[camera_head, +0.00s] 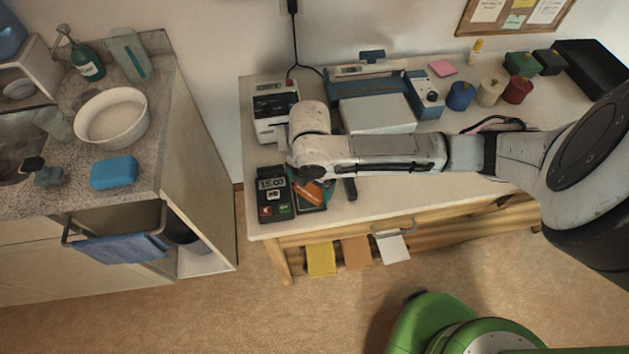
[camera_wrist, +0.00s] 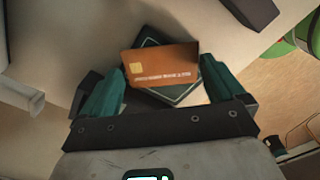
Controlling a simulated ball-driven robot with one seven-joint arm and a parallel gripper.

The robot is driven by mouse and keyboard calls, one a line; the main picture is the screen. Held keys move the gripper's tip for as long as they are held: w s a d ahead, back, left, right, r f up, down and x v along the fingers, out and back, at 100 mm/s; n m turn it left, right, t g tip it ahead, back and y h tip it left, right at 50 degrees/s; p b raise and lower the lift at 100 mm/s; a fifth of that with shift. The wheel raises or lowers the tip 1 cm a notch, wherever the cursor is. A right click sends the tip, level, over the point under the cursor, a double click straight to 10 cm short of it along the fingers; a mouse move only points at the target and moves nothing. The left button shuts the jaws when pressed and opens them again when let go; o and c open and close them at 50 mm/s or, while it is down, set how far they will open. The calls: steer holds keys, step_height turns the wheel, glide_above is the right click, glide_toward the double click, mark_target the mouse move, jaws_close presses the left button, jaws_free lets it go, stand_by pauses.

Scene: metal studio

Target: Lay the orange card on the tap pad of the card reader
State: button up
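The orange card (camera_wrist: 163,65) lies between the two green fingers of my gripper (camera_wrist: 163,72), which meet its short edges. In the head view the card (camera_head: 308,192) shows just below my wrist. The dark tap pad (camera_wrist: 180,93) is under the card and partly covered by it; the card's left end sticks out past the pad. Any gap between card and pad is hard to judge. The card reader (camera_head: 272,209), with a lit 15.00 display, stands left of the pad (camera_head: 312,208) in the head view. My arm hides part of the table there.
A card terminal (camera_head: 270,128) stands behind the reader. A blue-grey machine (camera_head: 380,107) and several coloured pots (camera_head: 460,96) stand farther back. A sink counter (camera_head: 150,185) is at the left, across a gap. The table's front edge is close to the pad.

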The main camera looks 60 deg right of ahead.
mark_target(311, 189)
steer(key=shift+s+d, duration=0.1)
stand_by(0.3)
step_height(311, 189, up, 11)
steer(key=shift+f, duration=0.15)
stand_by(0.4)
stand_by(0.4)
